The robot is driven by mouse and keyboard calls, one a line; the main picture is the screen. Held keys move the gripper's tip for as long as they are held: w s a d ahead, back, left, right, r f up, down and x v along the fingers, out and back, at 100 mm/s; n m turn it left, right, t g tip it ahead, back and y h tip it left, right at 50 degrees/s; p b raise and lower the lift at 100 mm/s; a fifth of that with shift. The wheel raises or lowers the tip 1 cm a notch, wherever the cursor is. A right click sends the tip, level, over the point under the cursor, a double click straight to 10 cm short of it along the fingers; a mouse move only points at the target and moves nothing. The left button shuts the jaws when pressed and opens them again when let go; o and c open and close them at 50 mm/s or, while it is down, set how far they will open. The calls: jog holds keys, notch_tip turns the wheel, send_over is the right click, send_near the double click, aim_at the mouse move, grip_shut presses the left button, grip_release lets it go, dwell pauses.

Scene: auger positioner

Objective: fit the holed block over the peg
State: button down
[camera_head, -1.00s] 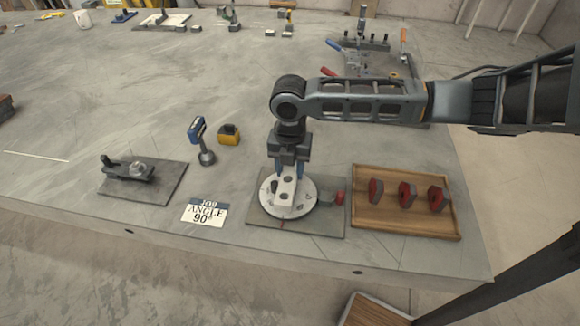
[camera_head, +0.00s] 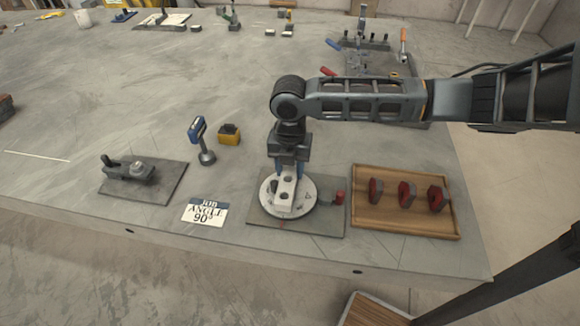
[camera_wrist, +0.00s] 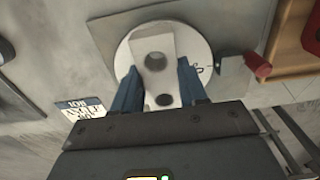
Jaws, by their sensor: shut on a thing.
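The holed block (camera_head: 285,199) is pale, long and has two round holes. My gripper (camera_head: 288,172) is shut on it near its far end, with blue fingers on both sides. The block is over a round light disc (camera_head: 303,206) on a dark square plate. In the wrist view the block (camera_wrist: 154,42) shows both holes between and beyond the fingers (camera_wrist: 160,88). No peg shows clearly; it may be hidden under the block. I cannot tell whether the block touches the disc.
A red knob (camera_head: 339,197) is at the disc's right. A wooden tray (camera_head: 408,230) with red clamps lies further right. A job card reading angle 90° (camera_head: 204,212), a blue handheld tool (camera_head: 198,131), a yellow box (camera_head: 229,134) and a fixture plate (camera_head: 165,186) lie left.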

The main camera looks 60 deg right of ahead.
aim_at(290, 169)
jog(key=shift+f, duration=1.35)
jog(key=c, duration=0.5)
grip_release()
jog(key=shift+f, duration=0.1)
notch_tip(290, 169, up, 8)
jog(key=shift+f+b, duration=0.1)
jog(key=shift+b, duration=0.2)
dwell(0.4)
